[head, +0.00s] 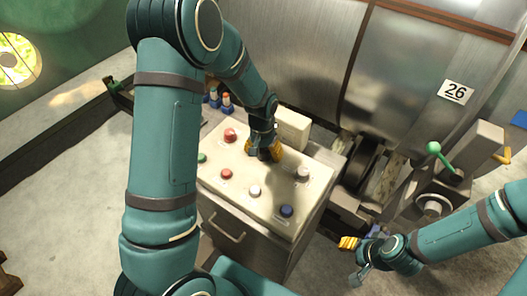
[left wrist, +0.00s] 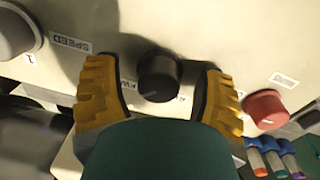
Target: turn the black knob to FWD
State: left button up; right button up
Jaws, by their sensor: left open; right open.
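The black knob (left wrist: 158,77) stands on the cream control panel (head: 235,190) and shows in the left wrist view, with panel lettering beside it partly covered by a finger. The knob's pointer direction cannot be made out. My left gripper (head: 264,152) is over the panel's far side and hides the knob in the head view. In the left wrist view its yellow fingers (left wrist: 160,100) are open, one on each side of the knob, with gaps visible. My right gripper (head: 353,261) is open, low and to the right of the panel, away from the knob.
A grey knob (head: 302,174) marked SPEED and a red button (head: 230,135) flank the black knob. White (head: 255,190), blue (head: 286,211) and other buttons sit nearer. A cream box (head: 292,128) stands behind my left gripper. A green-balled lever (head: 433,148) is at right.

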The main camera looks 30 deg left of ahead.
aim_at(262, 150)
pick_arm(q)
jog(key=shift+r, duration=0.15)
notch_tip(262, 150, up, 12)
jog(key=shift+a, duration=0.2)
dwell(0.5)
